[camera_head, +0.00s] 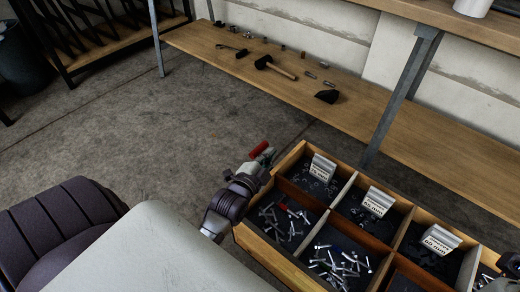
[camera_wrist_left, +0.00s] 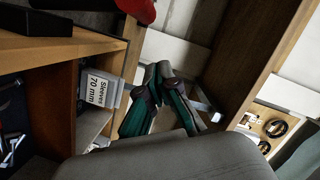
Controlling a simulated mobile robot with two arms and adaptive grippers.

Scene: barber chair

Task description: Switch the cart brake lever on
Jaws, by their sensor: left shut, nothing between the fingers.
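The brake lever shows as a red handle (camera_head: 259,149) just beyond the far left corner of the cart's drawer box in the head view. Part of a red piece (camera_wrist_left: 138,9) also shows at the top edge of the left wrist view. My left gripper (camera_head: 265,158) is close beside the red handle, at the box's left corner. In the left wrist view its green fingers (camera_wrist_left: 159,72) meet at the tips, shut and empty, apart from the red piece. A dark part at the right edge of the head view may be my right gripper (camera_head: 511,264); its fingers are unclear.
The wooden drawer box (camera_head: 262,250) holds screws and small parts in labelled compartments. A low wooden shelf (camera_head: 210,45) with tools runs along the wall behind, with metal legs. Bare floor lies between.

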